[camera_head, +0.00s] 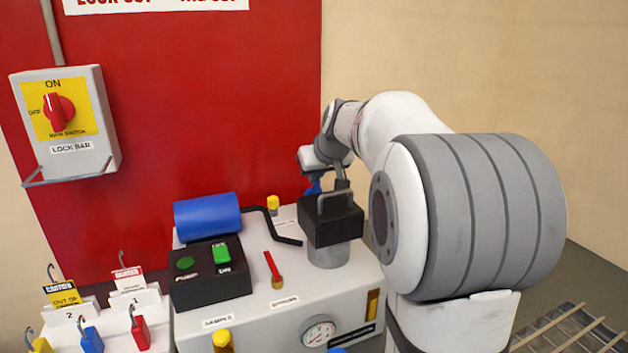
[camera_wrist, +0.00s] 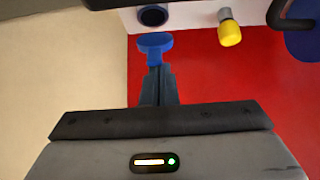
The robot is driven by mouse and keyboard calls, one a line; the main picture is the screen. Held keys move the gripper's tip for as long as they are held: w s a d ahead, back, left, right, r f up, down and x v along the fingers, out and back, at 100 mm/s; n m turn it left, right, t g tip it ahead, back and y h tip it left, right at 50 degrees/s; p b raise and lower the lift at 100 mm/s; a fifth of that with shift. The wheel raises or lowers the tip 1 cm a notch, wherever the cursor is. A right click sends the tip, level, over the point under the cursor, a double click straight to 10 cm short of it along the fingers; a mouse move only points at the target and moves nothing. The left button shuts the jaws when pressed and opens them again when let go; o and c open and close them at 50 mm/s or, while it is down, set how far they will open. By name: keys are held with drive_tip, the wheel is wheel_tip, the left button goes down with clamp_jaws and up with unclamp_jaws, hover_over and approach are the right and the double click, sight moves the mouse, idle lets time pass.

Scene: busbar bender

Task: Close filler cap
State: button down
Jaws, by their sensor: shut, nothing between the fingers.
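The blue filler cap (camera_wrist: 155,42) shows in the wrist view as a flat disc with a short stem, beside a dark round opening with a blue rim (camera_wrist: 153,16) on the white machine top. My gripper (camera_wrist: 158,74) is shut and empty, its fingertips right at the cap's stem; I cannot tell whether they touch it. In the head view a bit of the blue cap (camera_head: 313,187) shows below my gripper's white body, behind the black block. The opening and my fingertips are hidden there.
A black block with a grey handle (camera_head: 331,221) on a metal cylinder stands close in front of my gripper. A yellow-capped fitting (camera_head: 273,203), a bent black bar (camera_head: 285,239), a blue cylinder (camera_head: 207,217) and a red lever (camera_head: 273,268) are on the machine. A red panel stands behind.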

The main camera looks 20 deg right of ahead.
drive_tip(key=shift+s+f, duration=0.1)
drive_tip(key=shift+s, duration=0.3)
idle(0.5)
drive_tip(key=shift+s+b, duration=0.4)
